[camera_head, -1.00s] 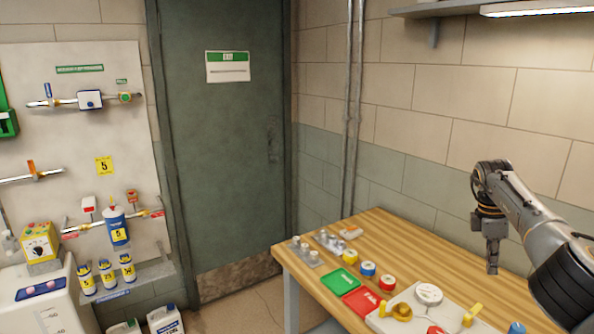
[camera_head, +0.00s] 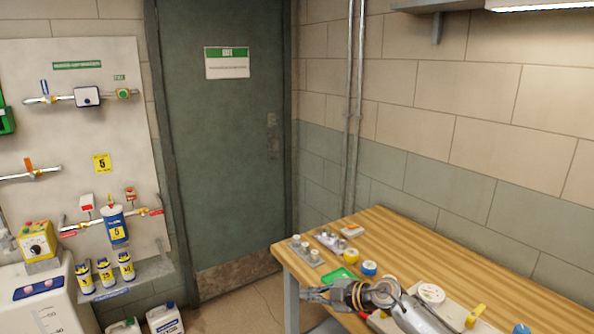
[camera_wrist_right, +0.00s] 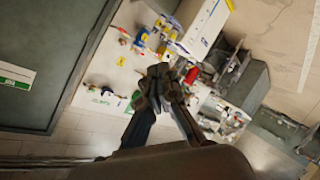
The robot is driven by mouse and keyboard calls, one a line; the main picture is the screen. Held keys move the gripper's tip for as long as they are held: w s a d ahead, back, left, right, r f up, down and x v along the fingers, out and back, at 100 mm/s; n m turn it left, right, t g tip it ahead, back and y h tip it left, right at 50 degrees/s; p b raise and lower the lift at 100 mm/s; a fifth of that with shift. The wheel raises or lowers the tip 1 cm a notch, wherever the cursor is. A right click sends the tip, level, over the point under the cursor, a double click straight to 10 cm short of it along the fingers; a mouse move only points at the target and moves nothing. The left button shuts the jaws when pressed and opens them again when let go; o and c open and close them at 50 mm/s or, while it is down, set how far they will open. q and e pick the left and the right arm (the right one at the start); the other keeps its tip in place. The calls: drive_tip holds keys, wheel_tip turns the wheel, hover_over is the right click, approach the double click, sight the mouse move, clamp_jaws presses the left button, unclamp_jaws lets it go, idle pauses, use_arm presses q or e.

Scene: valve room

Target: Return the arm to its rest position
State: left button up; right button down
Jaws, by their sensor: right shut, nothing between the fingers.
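My right gripper (camera_head: 314,294) is at the lower middle of the head view, pointing left in front of the wooden table's near-left corner. Its fingers are shut and hold nothing. In the right wrist view the right gripper (camera_wrist_right: 158,80) shows dark closed fingers, with the valve panel beyond them. My right forearm comes in from the bottom edge of the head view and hides part of the table top. My left gripper is in neither view.
The wooden table (camera_head: 450,258) at right holds a green card (camera_head: 341,274), yellow and blue tape rolls, metal fittings and a yellow-handled valve (camera_head: 475,315). A valve panel (camera_head: 60,130) with bottles stands left. A green door (camera_head: 217,130) is behind.

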drive_tip(key=s+a+r+m+t, duration=0.1)
drive_tip(key=s+r+m+t, duration=0.4)
drive_tip(key=m+t, duration=0.3)
drive_tip(key=s+d+f+m+g+h, duration=0.1)
drive_tip(key=s+d+f+m+h, duration=0.8)
drive_tip(key=s+d+m+h, duration=0.4)
drive_tip(key=s+d+f+n+g+y, duration=0.15)
drive_tip(key=s+g, duration=0.25)
drive_tip(key=s, duration=0.5)
drive_tip(key=s+d+f+g, duration=0.2)
drive_tip(key=s+f+g, duration=0.1)
drive_tip(key=s, duration=0.6)
drive_tip(key=s+d+f+g+y, duration=0.15)
drive_tip(key=s+g, duration=0.25)
drive_tip(key=s, duration=0.5)
wheel_tip(320, 180, down, 32)
drive_tip(key=s+r+g+b, duration=0.1)
drive_tip(key=s+b, duration=0.1)
drive_tip(key=b, duration=0.3)
drive_tip(key=s+d+f+b, duration=0.1)
drive_tip(key=s+f+b, duration=0.1)
drive_tip(key=s+f, duration=0.6)
drive_tip(key=s+d+f+g+b, duration=0.1)
drive_tip(key=s+d+f+b, duration=0.1)
drive_tip(key=s+f, duration=0.6)
wheel_tip(320, 180, down, 6)
drive_tip(key=shift+s+f+h+b, duration=0.1)
drive_tip(key=shift+s+h+b, duration=0.3)
drive_tip(key=shift+b, duration=0.1)
